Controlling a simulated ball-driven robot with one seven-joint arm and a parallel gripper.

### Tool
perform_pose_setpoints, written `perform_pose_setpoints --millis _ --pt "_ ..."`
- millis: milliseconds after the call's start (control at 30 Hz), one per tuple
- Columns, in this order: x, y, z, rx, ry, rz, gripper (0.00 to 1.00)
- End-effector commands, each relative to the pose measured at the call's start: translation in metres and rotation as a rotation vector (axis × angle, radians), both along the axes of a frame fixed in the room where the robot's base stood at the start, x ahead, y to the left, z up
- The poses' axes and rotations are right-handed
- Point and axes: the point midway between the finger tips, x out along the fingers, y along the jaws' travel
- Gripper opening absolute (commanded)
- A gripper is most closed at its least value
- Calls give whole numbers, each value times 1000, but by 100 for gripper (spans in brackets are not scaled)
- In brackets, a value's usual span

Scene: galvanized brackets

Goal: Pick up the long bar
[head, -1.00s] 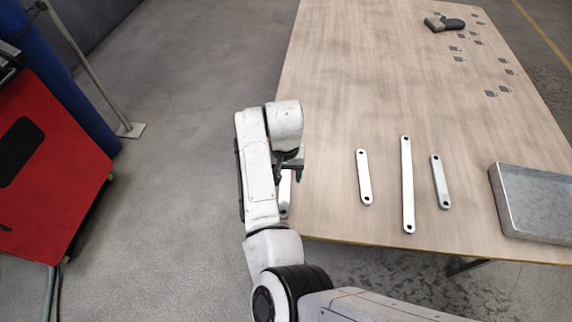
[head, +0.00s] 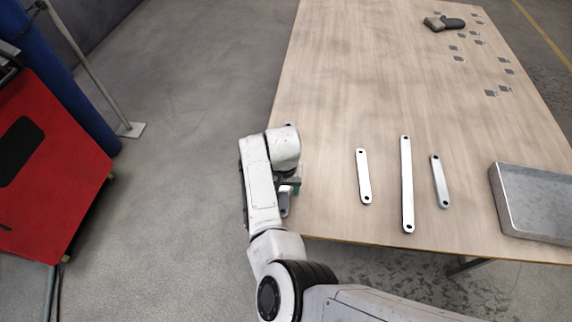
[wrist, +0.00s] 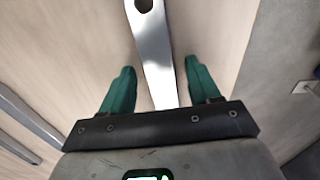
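A pale metal bar lies on the table at its left edge, mostly hidden by my arm in the head view; its near part (head: 285,205) shows below my gripper (head: 291,187). A dark hole at its far end shows just beyond the wrist, so it looks long. In the wrist view this bar (wrist: 155,50) runs between the two green fingers of my gripper (wrist: 159,66). The fingers are open, with a gap on both sides of the bar. Another long bar (head: 407,185) lies further right, between a shorter bar (head: 363,177) and another shorter bar (head: 440,181).
A grey metal tray (head: 535,200) stands at the table's right. A dark object (head: 444,23) and several small grey plates (head: 490,93) lie at the far end. The middle of the wooden table (head: 350,100) is clear. A red cabinet (head: 50,185) stands on the floor at left.

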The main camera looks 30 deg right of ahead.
Motion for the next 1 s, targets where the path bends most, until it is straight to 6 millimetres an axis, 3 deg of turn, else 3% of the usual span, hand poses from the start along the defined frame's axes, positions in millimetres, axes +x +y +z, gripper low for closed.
perform_pose_setpoints --millis 67,600,1000 --pt "0 0 0 0 0 0 53" --pt "0 0 0 0 0 0 2" --pt "1 0 2 -1 -2 0 0"
